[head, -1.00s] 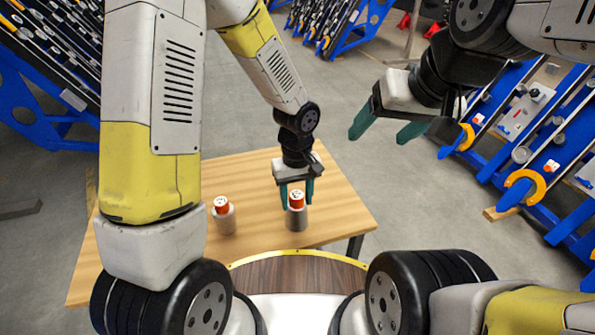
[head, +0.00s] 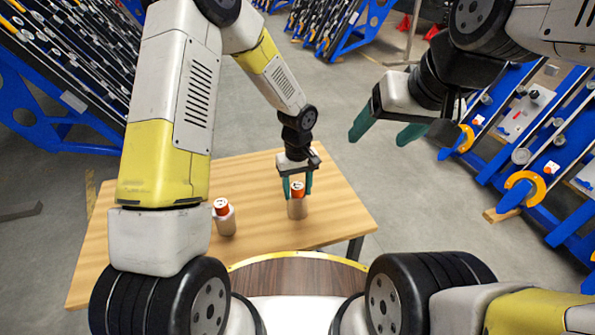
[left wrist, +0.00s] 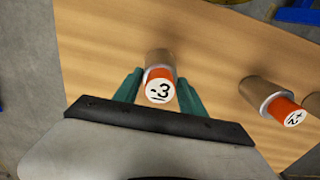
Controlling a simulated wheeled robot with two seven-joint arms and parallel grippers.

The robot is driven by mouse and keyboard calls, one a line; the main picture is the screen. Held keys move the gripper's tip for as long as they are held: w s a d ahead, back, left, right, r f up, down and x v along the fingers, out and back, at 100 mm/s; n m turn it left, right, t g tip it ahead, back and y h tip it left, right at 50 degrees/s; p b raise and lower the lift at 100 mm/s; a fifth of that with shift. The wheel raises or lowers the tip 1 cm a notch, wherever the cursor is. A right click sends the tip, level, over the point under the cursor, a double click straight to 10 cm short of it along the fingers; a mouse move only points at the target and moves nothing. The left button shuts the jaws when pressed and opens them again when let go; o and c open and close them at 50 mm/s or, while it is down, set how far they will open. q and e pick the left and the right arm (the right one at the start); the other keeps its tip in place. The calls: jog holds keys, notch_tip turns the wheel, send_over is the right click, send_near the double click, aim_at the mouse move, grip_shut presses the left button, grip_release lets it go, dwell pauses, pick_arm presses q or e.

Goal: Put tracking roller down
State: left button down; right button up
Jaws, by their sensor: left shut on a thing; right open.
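A tracking roller (head: 297,209), a grey-brown cylinder with an orange top, is at my left gripper (head: 297,187) over the right part of the wooden table (head: 262,165). My left gripper is shut on this roller, which is roughly upright. I cannot tell whether its base touches the table. A second roller (head: 225,220) stands to the left on the table; its end seems marked 2 in the left wrist view (left wrist: 272,98). My right gripper (head: 382,136) is open and empty, right of the table.
Blue racks (head: 525,130) with orange hooks and rollers stand at the right. More blue racks (head: 60,85) are at the upper left. Bare table lies between and behind the two rollers. Grey floor is clear beyond the table.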

pick_arm(q)
jog(key=c, duration=0.7)
grip_release()
jog(key=shift+o, duration=0.2)
jog(key=shift+r, duration=0.1)
notch_tip(320, 180, up, 12)
jog(key=s+a+r+m+t, duration=0.1)
jog(key=s+a+r, duration=0.25)
jog(key=r, duration=0.25)
jog(key=s+a+r+m+t, duration=0.1)
jog(key=s+a+r, duration=0.2)
jog(key=a+r, duration=0.25)
jog(key=s+a+r+m+t+h, duration=0.1)
jog(key=s+a+r+t, duration=0.1)
jog(key=s+r, duration=0.2)
jog(key=s+a+r+m+t+h, duration=0.1)
jog(key=s+a+r+t, duration=0.1)
jog(key=s, duration=0.7)
jog(key=shift+a+r, duration=0.6)
jog(key=shift+r, duration=0.35)
jog(key=shift+s, duration=0.1)
